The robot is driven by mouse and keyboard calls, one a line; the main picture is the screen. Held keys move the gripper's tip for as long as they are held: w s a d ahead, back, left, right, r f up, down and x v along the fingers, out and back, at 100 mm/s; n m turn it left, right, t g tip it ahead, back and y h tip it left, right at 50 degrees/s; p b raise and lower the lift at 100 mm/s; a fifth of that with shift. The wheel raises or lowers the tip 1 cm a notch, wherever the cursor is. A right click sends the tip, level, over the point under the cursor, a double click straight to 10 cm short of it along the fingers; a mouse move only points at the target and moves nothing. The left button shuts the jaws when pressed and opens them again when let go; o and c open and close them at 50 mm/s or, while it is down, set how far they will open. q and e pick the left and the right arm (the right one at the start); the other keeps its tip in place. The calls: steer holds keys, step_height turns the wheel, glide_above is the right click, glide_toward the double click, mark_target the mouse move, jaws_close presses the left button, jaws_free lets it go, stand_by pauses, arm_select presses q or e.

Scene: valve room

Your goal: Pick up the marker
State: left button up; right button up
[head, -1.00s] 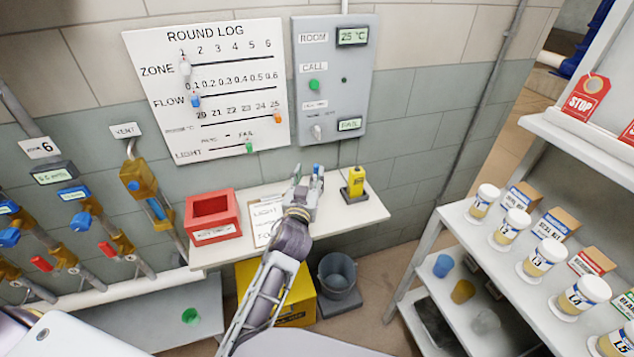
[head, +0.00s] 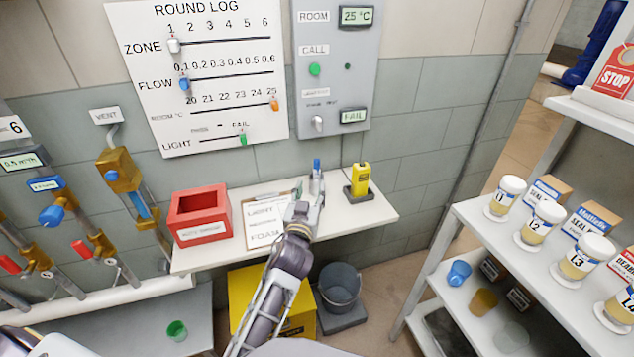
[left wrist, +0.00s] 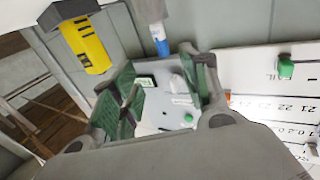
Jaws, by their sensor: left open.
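The marker (head: 317,168) is a slim upright piece with a blue top at the back of the white wall shelf. In the left wrist view the marker (left wrist: 158,36) shows as a white body with a blue end, at the top just past the fingertips. My left gripper (head: 309,200) is over the shelf, close in front of the marker. In the left wrist view its green-padded fingers (left wrist: 165,88) are apart with nothing held between them. The gripper hides the marker's lower part in the head view. My right gripper is not in view.
The shelf (head: 350,216) holds a red box (head: 200,214), a clipboard (head: 262,222) and a yellow device in a dark stand (head: 360,178), right of the marker. A yellow bin (head: 250,300) and grey bucket (head: 340,287) stand below. A rack of jars (head: 546,222) is at right.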

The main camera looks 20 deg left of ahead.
mark_target(316, 168)
arm_select(q)
steer(key=shift+f+b, duration=0.35)
steer(key=shift+f, duration=0.25)
steer(key=shift+w, duration=0.1)
steer(key=shift+w+a, duration=0.2)
steer(key=shift+w, duration=1.15)
steer(key=shift+w+a, duration=0.15)
steer(key=shift+w, duration=1.25)
steer(key=shift+w+a, duration=0.2)
steer(key=shift+w, duration=1.3)
steer(key=shift+w+r, duration=0.1)
steer(key=shift+w+a+r, duration=0.15)
steer(key=shift+w+a, duration=0.05)
steer(key=shift+w, duration=0.5)
steer(key=shift+w+a+r, duration=0.1)
steer(key=shift+w+a, duration=0.1)
steer(key=shift+w, duration=0.5)
steer(key=shift+w+a, duration=0.1)
steer(key=shift+w, duration=0.95)
